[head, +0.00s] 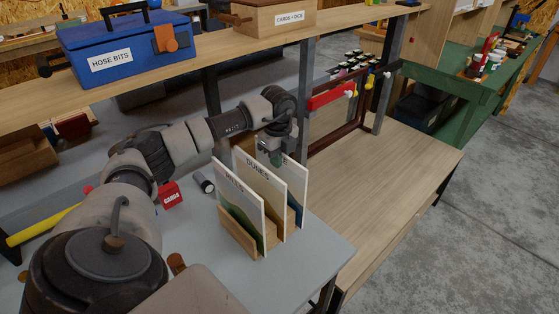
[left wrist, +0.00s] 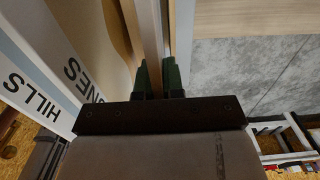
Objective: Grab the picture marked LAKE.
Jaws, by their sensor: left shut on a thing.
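Three upright pictures stand in a slotted wooden rack (head: 238,234) on the grey bench top. The front one is marked HILLS (head: 233,190) and the middle one DUNES (head: 262,175). The rearmost picture (head: 298,178) has its label mostly covered by my gripper, so I cannot read it. My left gripper (head: 277,157) is shut on this rearmost picture's top edge. In the left wrist view, the green fingers (left wrist: 158,78) pinch the board, with the HILLS (left wrist: 30,95) and DUNES (left wrist: 85,75) pictures to the left. My right gripper is not in view.
A shelf above holds a blue HOSE BITS box (head: 110,58) and a wooden box (head: 275,18). A red CARDS box (head: 171,195) and a dark cylinder (head: 203,182) lie left of the rack. A lower wooden surface (head: 375,190) to the right is clear.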

